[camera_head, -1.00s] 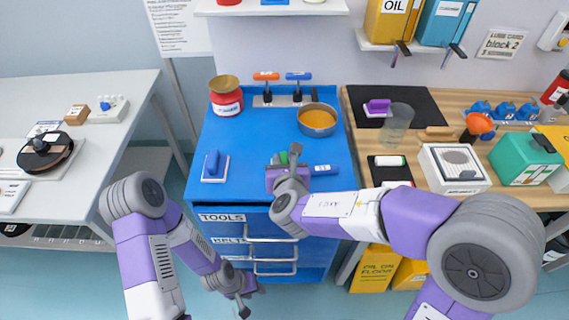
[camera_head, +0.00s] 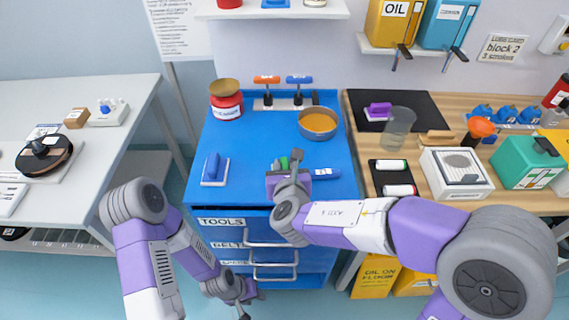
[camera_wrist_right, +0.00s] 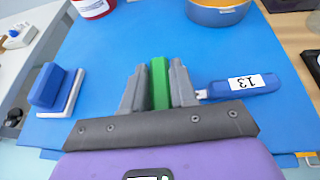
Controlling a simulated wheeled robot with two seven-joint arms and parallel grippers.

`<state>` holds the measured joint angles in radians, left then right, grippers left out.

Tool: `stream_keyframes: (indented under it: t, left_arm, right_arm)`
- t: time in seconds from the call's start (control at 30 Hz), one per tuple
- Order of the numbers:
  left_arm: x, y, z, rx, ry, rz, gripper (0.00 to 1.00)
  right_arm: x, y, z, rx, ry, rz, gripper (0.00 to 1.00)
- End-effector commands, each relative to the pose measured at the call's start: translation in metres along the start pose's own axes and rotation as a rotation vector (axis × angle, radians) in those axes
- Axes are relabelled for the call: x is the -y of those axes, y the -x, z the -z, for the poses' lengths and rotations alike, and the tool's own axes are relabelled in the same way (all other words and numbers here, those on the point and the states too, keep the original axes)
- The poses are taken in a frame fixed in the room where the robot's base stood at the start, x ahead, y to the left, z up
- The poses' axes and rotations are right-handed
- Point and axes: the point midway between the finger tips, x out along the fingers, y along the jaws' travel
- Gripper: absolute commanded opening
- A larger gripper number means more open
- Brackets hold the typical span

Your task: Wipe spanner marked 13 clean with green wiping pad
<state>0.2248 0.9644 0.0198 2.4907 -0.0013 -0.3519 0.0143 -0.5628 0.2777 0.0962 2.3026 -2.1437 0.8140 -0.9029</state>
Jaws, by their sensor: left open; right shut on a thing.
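The spanner marked 13 (camera_wrist_right: 238,86) lies on the blue bench top, its blue handle and white label pointing right. It also shows in the head view (camera_head: 324,174). The head end of the spanner is hidden behind my right gripper (camera_wrist_right: 160,84). That gripper is shut on the green wiping pad (camera_wrist_right: 160,82), which stands upright between its fingers. The pad is right beside the spanner's metal shank; I cannot tell whether it touches. In the head view my right gripper (camera_head: 288,172) hides most of the pad. My left gripper (camera_head: 243,300) is open and empty, low in front of the drawers.
A blue-handled block on a white base (camera_head: 215,170) stands left on the bench. A red tin (camera_head: 227,108), an orange-filled bowl (camera_head: 318,123) and a tool rack (camera_head: 285,101) stand at the back. The blue bench top (camera_head: 250,150) is clear between them.

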Motion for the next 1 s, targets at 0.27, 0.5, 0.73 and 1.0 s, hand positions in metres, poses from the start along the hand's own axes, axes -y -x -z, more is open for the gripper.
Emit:
stream_keyframes:
  t: [0.27,0.5,0.73,1.0]
  left_arm:
    - [0.001,-0.003,0.0,0.0,0.0,0.0,0.43]
    - [0.001,-0.003,0.0,0.0,0.0,0.0,0.43]
    - [-0.003,0.008,0.0,0.0,0.0,0.0,0.43]
    - [-0.011,0.029,-0.001,0.0,0.0,0.0,0.43]
  right_arm:
    - [0.0,0.013,0.009,-0.006,0.002,-0.001,0.0]
    - [0.0,0.013,0.009,-0.008,0.002,-0.001,0.0]
    - [0.0,0.019,-0.004,-0.006,0.002,-0.001,0.0]
    - [0.0,0.029,-0.031,-0.003,0.0,-0.001,0.0]
